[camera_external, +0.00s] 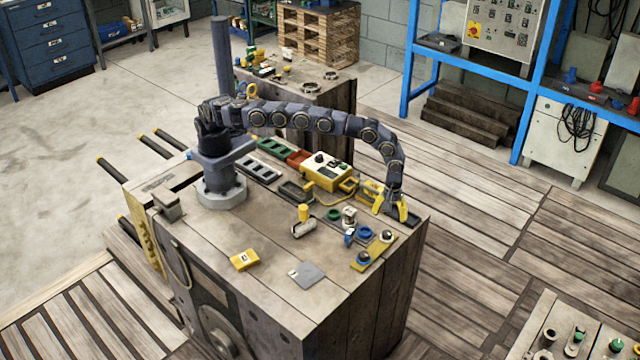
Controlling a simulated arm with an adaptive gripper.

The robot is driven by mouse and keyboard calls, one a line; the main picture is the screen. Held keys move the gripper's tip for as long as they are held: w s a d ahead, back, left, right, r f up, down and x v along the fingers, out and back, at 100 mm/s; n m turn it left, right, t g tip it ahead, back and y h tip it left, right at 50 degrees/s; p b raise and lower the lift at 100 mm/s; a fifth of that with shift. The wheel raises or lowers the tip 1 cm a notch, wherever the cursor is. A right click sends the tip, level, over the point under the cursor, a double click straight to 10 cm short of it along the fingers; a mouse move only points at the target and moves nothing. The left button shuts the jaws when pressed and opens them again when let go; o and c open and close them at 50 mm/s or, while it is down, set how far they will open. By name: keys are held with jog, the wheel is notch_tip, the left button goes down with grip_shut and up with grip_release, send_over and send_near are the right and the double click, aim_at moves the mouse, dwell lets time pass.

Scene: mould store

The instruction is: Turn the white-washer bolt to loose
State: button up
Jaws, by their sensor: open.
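A small yellow plate (376,249) lies near the right front edge of the wooden bench top. At its far end stands a dark bolt with a pale ring that looks like the white-washer bolt (388,236). The turn state of either bolt is too small to tell. My gripper (391,209), with yellow fingers, is open and points down at the right edge of the bench. It is behind the plate, apart from the white-washer bolt, and nothing shows between its fingers.
A white and yellow control box (327,172) stands behind, left of my gripper. Blue parts (350,236) and a grey-white cylinder (349,216) stand close left of the plate. A yellow block (244,260) and grey square (306,274) lie at the front, with bare wood around them.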

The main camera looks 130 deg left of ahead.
aim_at(387, 232)
notch_tip(387, 232, up, 4)
jog(key=shift+f, duration=0.1)
dwell(0.4)
jog(key=m, duration=0.2)
jog(key=f+m, duration=0.1)
jog(key=m, duration=0.4)
jog(key=shift+f, duration=0.35)
jog(key=m, duration=0.2)
jog(key=f+m, duration=0.1)
jog(key=m, duration=0.1)
jog(key=shift+f+m, duration=0.1)
jog(key=shift+m, duration=0.3)
jog(key=m, duration=0.1)
jog(key=f+m, duration=0.1)
jog(key=m, duration=0.1)
jog(key=shift+m, duration=0.3)
notch_tip(387, 232, down, 8)
jog(key=shift+r, duration=0.2)
